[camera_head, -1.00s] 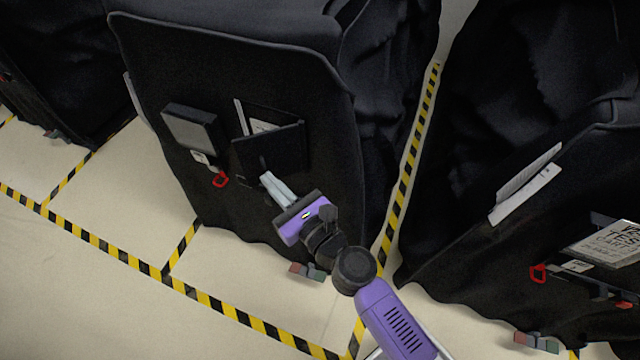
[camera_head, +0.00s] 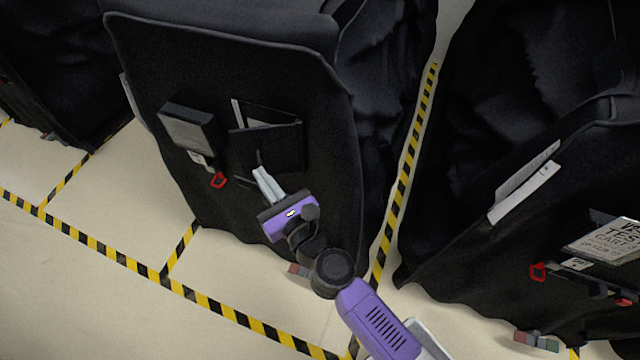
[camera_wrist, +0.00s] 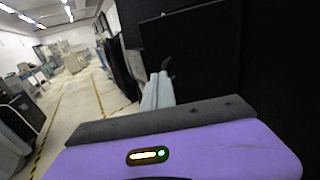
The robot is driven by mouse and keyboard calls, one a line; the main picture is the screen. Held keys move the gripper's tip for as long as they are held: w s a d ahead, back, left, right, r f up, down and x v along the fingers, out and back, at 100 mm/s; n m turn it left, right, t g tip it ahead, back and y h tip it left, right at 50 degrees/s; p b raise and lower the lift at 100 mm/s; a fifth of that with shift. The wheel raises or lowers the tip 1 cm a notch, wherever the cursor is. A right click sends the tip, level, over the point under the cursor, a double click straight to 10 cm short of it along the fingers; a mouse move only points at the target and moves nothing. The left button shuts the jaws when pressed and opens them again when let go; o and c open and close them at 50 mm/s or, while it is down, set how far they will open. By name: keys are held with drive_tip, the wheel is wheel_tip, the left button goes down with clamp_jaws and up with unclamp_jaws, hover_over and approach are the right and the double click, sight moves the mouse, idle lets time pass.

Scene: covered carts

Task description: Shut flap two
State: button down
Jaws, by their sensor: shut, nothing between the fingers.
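On the front of the middle black covered cart (camera_head: 330,110) are two attachments. The right one is a black flap or pocket panel (camera_head: 275,148), standing slightly off the cover at its top, with a thin pale strip at its upper left. I cannot tell which is flap two. My gripper (camera_head: 257,172) is shut and empty, its pale fingers at the panel's lower left. In the wrist view my fingers (camera_wrist: 160,80) point at the black panel (camera_wrist: 190,45), with a small dark tab at their tips. Whether they touch it is unclear.
A grey-faced box (camera_head: 187,128) sits left of the panel, with a red ring (camera_head: 218,181) below. Another covered cart (camera_head: 500,120) stands to the right with papers on it. Yellow-black tape (camera_head: 130,265) marks the open floor in front.

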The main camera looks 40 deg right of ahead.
sight(250, 157)
drive_tip(key=shift+w+h, duration=0.2)
drive_tip(key=shift+h, duration=0.1)
drive_tip(key=shift+w+a+m+h, duration=0.1)
drive_tip(key=shift+w+m+h, duration=0.6)
drive_tip(key=shift+m+h, duration=0.4)
drive_tip(key=shift+a+x, duration=0.25)
drive_tip(key=shift+x, duration=1.8)
drive_tip(key=shift+d, duration=0.25)
